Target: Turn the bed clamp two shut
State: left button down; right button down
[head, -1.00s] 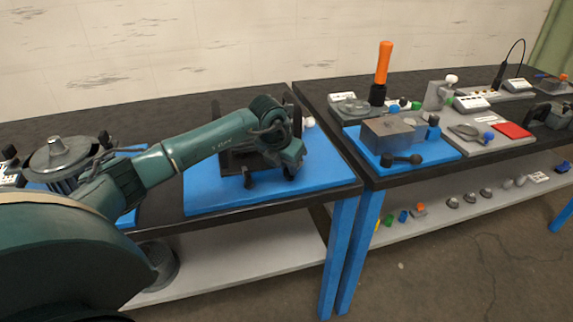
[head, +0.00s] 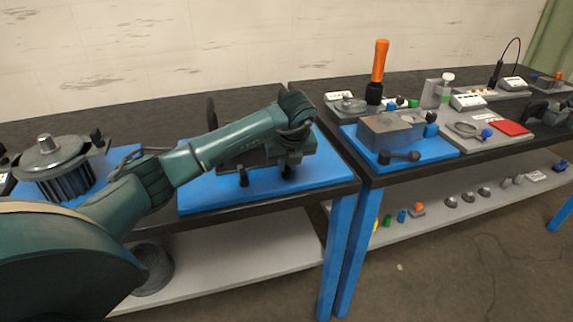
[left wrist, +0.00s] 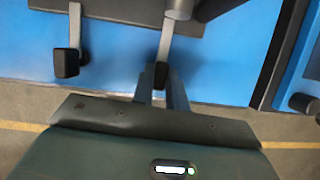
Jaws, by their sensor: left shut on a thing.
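A dark machine bed (head: 230,158) stands on the blue mat (head: 205,192) of the left table. Two clamp levers with black ends stick out at its front: a left one (head: 244,178) and a right one near my left gripper (head: 289,168). In the left wrist view, the left lever (left wrist: 74,45) hangs free. The right lever (left wrist: 165,45) runs down to my left gripper (left wrist: 160,82), which is shut on its black end. No label shows which clamp is number two. My arm hides much of the bed. My right gripper is not in view.
A finned motor-like unit (head: 58,165) stands at the left end of the table. A gap separates this table from the right one, which holds a grey block (head: 390,133) and an orange-handled tool (head: 378,70). Bare mat lies in front of the bed.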

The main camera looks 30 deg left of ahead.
pick_arm(q)
jog(key=shift+n, duration=0.5)
jog(key=c, duration=1.4)
grip_release()
jog(key=shift+r, duration=0.1)
jog(key=v, duration=1.3)
jog(key=shift+w, duration=0.15)
